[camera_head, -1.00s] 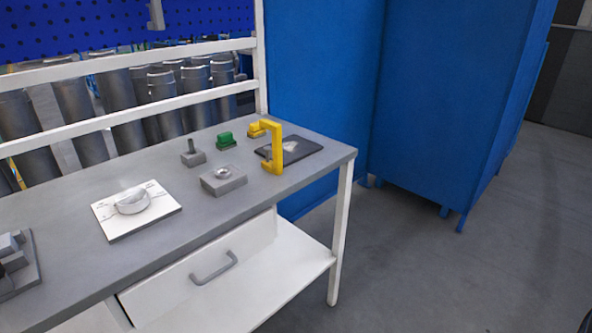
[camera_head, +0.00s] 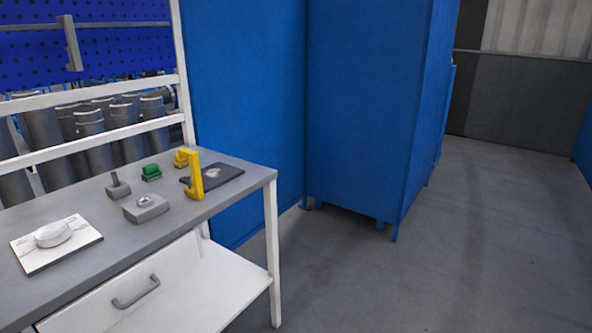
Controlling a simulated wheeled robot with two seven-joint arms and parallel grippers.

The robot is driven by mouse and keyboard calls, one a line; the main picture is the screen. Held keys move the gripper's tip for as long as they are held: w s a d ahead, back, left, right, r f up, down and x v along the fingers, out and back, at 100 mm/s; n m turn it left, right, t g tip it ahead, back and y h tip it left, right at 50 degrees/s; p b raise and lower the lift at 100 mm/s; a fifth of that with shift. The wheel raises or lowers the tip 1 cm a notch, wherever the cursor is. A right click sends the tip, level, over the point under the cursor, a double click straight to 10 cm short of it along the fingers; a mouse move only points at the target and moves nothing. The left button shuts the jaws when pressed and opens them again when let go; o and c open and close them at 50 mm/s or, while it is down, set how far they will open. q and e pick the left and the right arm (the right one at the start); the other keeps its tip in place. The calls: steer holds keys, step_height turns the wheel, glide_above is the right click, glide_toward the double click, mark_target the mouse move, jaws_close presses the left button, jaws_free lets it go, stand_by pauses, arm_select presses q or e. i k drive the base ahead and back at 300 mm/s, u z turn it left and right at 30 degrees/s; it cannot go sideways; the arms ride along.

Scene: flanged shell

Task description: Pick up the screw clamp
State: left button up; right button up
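A yellow C-shaped screw clamp (camera_head: 195,176) stands upright on the grey workbench top (camera_head: 105,236), near its right end. It stands by the front left part of a dark flat plate (camera_head: 226,175) with a light patch on it. Neither of my grippers shows in the head view.
A green block (camera_head: 151,172), a grey block with a pin (camera_head: 117,187), a grey block with a round top (camera_head: 146,208) and a white board with a round part (camera_head: 55,241) share the bench. Blue cabinets (camera_head: 360,110) stand behind. Open floor (camera_head: 470,240) lies right.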

mark_target(195, 191)
steer(key=z, duration=0.55)
steer(key=i, duration=1.25)
steer(key=u, duration=1.35)
